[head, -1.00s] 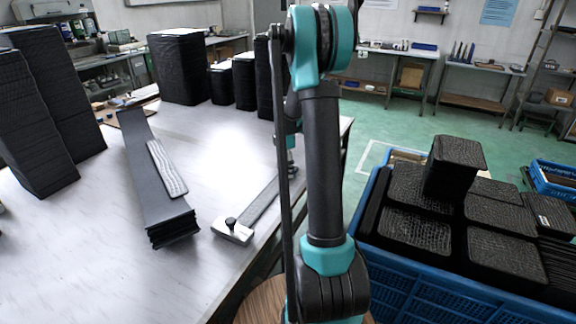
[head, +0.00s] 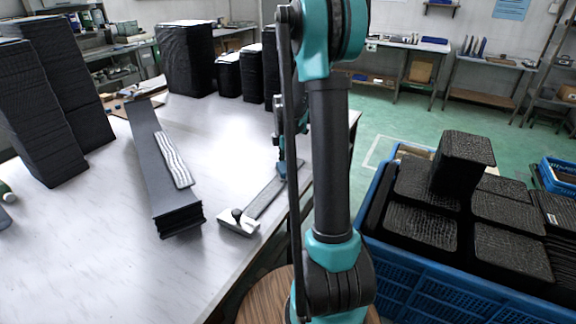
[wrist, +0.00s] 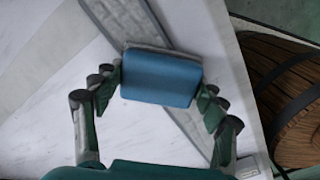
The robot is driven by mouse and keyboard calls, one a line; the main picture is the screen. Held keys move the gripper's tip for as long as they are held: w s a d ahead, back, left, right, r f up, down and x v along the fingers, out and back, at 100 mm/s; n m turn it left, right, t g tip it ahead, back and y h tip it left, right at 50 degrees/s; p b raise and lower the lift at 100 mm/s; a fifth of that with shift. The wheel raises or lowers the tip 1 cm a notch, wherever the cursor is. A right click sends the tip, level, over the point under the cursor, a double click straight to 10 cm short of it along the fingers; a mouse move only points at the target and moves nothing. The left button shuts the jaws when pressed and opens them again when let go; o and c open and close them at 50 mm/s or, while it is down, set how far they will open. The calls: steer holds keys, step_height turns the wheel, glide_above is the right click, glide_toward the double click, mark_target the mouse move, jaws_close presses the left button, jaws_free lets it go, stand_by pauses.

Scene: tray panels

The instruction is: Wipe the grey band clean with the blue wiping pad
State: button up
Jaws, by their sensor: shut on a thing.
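My gripper (wrist: 158,95) is shut on the blue wiping pad (wrist: 160,78), seen in the wrist view with a finger at each end. The pad lies across the grey band (wrist: 190,120), covering part of it; I cannot tell whether it touches. The band runs diagonally on the pale table, showing above and below the pad in the wrist view. In the head view the band (head: 266,196) lies near the table's right edge, with a pale block and black knob (head: 238,218) at its near end. My gripper (head: 283,166) is at its far part there, partly hidden by my arm.
A stack of long dark strips (head: 165,185) with a pale wavy piece on top lies left of the band. Tall black stacks (head: 185,60) stand at the back and left. A blue crate (head: 425,285) of black panels stands right of the table. Bare table surrounds the band.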

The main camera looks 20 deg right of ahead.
mark_target(275, 186)
steer(key=shift+s+a+f, duration=0.1)
steer(key=shift+s+a, duration=7.75)
steer(key=shift+a, duration=0.05)
steer(key=shift+w+d, duration=4.9)
steer(key=shift+d, duration=0.05)
steer(key=shift+w+d, duration=3.8)
